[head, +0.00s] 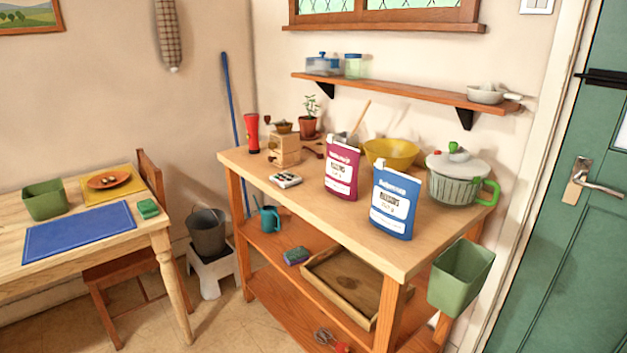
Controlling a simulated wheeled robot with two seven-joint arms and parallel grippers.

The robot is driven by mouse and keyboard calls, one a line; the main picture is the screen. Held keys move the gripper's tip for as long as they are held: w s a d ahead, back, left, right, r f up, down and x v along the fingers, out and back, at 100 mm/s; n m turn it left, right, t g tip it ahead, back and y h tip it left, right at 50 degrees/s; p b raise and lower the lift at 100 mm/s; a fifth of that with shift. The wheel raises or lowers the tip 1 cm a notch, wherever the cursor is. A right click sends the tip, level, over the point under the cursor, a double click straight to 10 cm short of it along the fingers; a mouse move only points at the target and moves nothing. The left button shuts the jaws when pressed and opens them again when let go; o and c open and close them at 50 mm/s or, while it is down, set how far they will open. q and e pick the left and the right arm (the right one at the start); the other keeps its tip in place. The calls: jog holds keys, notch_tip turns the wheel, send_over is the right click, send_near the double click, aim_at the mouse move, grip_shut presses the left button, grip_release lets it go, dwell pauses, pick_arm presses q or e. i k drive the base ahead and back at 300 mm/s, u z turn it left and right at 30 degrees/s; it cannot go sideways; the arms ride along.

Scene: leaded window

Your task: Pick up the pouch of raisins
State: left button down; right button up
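Two upright pouches stand side by side on the wooden worktable. One is a maroon pouch (342,169) with a white label. The other is a blue pouch (395,202) with a white label, closer to the table's front edge. The print on both labels is too small to read for certain, so I cannot tell surely which one holds raisins; the blue one's dark word looks somewhat like "raisins". Neither of my grippers is in view.
A yellow bowl (391,153) and a lidded pot with green handles (458,178) stand behind the pouches. A coffee grinder (285,150) and a red torch (252,133) are at the left. A green bin (460,277) hangs at the table's right end.

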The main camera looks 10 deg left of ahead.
aim_at(342, 163)
jog(key=u, duration=1.85)
jog(key=i, duration=1.3)
jog(key=z, duration=1.75)
